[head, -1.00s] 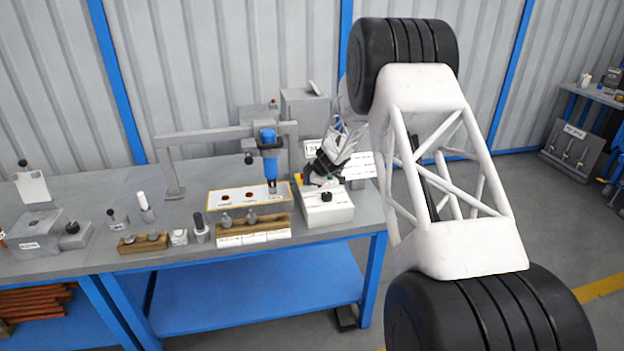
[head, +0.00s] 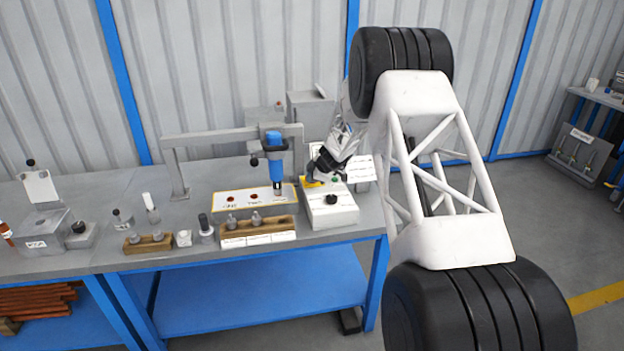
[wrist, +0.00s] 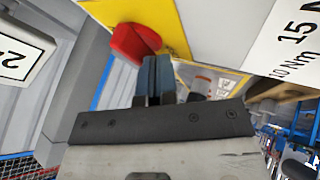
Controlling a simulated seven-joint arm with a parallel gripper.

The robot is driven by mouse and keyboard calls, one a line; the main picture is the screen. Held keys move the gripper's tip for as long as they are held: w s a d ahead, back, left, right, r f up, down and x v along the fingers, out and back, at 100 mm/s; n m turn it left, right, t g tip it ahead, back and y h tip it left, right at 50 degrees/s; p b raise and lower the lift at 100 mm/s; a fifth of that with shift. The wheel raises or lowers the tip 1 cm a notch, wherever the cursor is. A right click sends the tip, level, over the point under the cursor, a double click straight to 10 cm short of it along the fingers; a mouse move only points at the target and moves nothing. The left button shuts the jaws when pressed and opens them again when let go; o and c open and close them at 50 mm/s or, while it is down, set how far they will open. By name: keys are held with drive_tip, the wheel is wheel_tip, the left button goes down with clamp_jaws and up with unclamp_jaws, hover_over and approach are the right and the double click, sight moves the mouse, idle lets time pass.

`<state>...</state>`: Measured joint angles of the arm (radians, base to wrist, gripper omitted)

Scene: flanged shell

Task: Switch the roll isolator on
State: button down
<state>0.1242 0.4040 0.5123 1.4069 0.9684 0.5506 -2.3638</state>
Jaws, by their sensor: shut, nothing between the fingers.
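A white control box (head: 332,213) stands at the right end of the bench. A yellow plate (head: 311,183) is on its back left part and also shows in the wrist view (wrist: 172,20). On that plate in the wrist view is a red knob (wrist: 134,42), which I take to be the roll isolator. My gripper (head: 313,175) is over the plate. In the wrist view its shut fingers (wrist: 151,64) are right beside the knob, with nothing between them. I cannot tell whether they touch it. The knob is hidden in the head view.
The box also has a black knob (head: 331,199) and a green button (head: 336,179). Left of it are a white panel with a yellow border (head: 230,202), a blue tool (head: 274,160) on a grey frame (head: 215,134), and a wooden block (head: 240,228) holding pegs.

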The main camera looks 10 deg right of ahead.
drive_tip(key=shift+w+a+m+t+h, duration=0.1)
drive_tip(key=shift+a+m+t+h, duration=0.2)
drive_tip(key=shift+m, duration=0.35)
drive_tip(key=shift+w+m+t+h, duration=0.1)
drive_tip(key=shift+m+h, duration=0.3)
drive_tip(key=shift+m, duration=0.25)
drive_tip(key=shift+a+m, duration=0.15)
drive_tip(key=shift+m, duration=0.25)
drive_tip(key=shift+w+a+m+t+h, duration=0.15)
drive_tip(key=shift+m+t+h, duration=0.15)
drive_tip(key=shift+m+h, duration=0.55)
drive_tip(key=shift+a+m+h, duration=0.1)
drive_tip(key=shift+m+h, duration=0.15)
drive_tip(key=shift+m, duration=0.3)
drive_tip(key=shift+w+a, duration=0.3)
drive_tip(key=shift+w, duration=1)
drive_tip(key=shift+s+d, duration=0.15)
drive_tip(key=shift+d, duration=0.15)
